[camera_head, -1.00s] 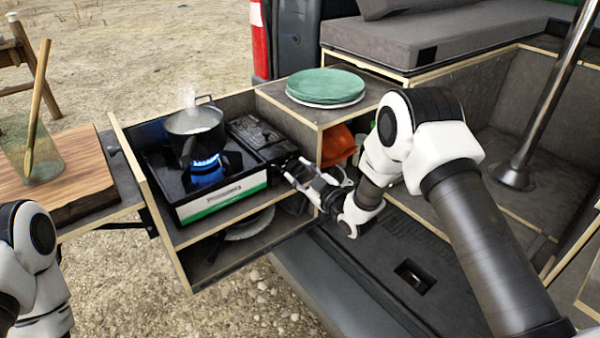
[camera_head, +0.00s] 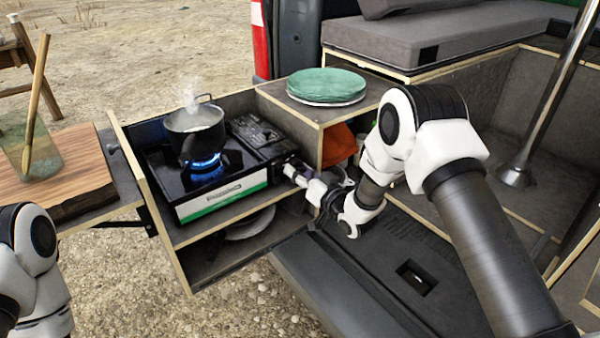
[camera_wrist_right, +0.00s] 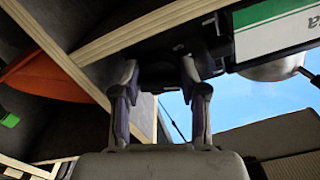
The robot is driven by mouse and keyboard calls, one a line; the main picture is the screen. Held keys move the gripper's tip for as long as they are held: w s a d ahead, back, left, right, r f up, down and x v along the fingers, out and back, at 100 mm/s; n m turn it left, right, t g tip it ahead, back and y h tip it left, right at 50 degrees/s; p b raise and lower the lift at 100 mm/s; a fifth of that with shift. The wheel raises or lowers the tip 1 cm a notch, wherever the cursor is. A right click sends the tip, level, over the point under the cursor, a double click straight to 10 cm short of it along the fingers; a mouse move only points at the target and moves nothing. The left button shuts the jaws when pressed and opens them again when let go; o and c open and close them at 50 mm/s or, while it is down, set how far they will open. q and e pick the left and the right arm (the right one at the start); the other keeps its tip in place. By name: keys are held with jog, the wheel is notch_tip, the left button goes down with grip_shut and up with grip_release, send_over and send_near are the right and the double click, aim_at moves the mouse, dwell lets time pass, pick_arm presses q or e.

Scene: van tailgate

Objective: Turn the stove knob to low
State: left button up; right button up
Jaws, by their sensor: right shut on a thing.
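The black camping stove (camera_head: 222,200) with a green and white front strip sits in the pull-out drawer. A blue flame burns under a steaming pot (camera_head: 195,130). My right gripper (camera_head: 290,168) is at the stove's right front end, shut on the stove knob, which the fingers mostly hide. In the right wrist view my gripper (camera_wrist_right: 160,72) has its two fingers on either side of a dark part of the stove, beside the green and white strip. The knob's pointer and markings cannot be seen. Only my left arm shows, at the lower left; its gripper is out of view.
The drawer's wooden front edge (camera_head: 165,235) and the cabinet with green plates (camera_head: 326,84) border the stove closely. An orange thing (camera_head: 338,146) lies in the cabinet. A wooden board (camera_head: 60,182) with a glass stands at left.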

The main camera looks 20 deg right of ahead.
jog(key=m, duration=0.6)
jog(key=shift+a+r, duration=0.1)
jog(key=shift+m, duration=0.3)
dwell(0.3)
jog(key=o, duration=1.1)
jog(key=v, duration=1.2)
